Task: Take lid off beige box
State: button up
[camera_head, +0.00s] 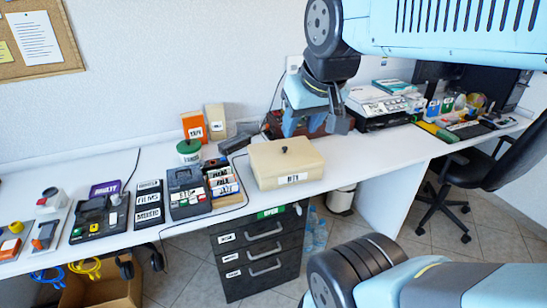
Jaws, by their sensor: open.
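The beige box (272,183) stands on the white desk with a label on its front. Its beige lid (296,160) is on top, with a small dark knob (284,150) in the middle. My gripper (315,132) is open and empty, above and behind the box's right rear side, apart from the knob. The gripper partly hides a dark red-brown object behind the box.
Left of the box stand card racks (222,182), a dark device (186,190) and a green-lidded tub (188,150). A printer (378,104) stands to the right. Bare desk (345,152) lies right of the box. Dark drawers (258,252) are below.

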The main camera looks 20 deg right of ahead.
aim_at(272, 158)
jog(key=u, duration=1.2)
jog(key=i, duration=0.1)
jog(key=z, duration=3.3)
jog(key=i, duration=0.65)
jog(key=u, duration=2.1)
